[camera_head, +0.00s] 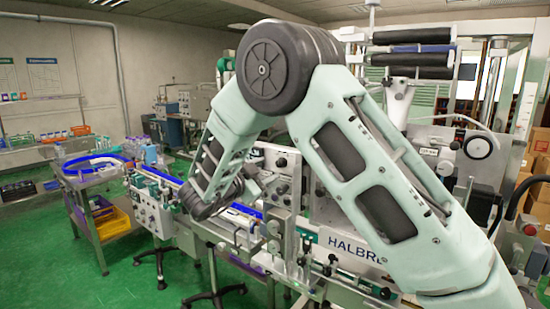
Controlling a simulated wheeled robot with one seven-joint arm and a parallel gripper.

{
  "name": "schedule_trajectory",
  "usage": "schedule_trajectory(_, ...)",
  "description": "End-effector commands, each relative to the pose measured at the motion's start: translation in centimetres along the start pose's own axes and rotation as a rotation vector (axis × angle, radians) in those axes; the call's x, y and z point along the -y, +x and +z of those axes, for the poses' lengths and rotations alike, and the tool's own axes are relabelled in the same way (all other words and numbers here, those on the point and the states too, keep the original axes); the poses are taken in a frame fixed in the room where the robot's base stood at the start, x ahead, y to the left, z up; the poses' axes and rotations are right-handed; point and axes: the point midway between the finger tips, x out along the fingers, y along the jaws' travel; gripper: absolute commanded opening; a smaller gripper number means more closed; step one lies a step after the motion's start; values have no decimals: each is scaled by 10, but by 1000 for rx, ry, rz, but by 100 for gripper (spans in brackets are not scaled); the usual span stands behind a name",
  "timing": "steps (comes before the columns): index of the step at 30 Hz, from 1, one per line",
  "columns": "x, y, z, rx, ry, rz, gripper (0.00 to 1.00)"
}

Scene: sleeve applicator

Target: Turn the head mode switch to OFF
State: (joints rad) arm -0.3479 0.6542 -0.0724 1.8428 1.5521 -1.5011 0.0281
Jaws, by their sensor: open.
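My arm reaches up from the lower right, bends at a dark round elbow and comes down to the machine's front. My gripper (252,185) is small in the picture, at the end of the dark wrist, close in front of a grey panel (284,176) with dark round knobs. The jaws are open, and I see nothing held between them. I cannot tell which control is the head mode switch, nor its setting. The applicator machine with the "HALBRE" nameplate (345,246) stands behind my arm, which hides much of its middle.
A conveyor with blue edges (165,178) runs to the left of the panel. A control box (152,212) sits below it. A cart with a yellow bin (113,223) stands at the left. A red button (530,229) is at the right. Green floor (60,265) is clear at lower left.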

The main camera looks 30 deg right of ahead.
Motion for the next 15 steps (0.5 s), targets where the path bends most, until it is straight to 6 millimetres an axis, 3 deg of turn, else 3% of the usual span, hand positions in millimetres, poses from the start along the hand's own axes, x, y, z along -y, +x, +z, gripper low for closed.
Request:
schedule_trajectory(6,2,37,-2,-1,-1,0,45)
schedule_trajectory(15,0,53,0,0,0,-1,45)
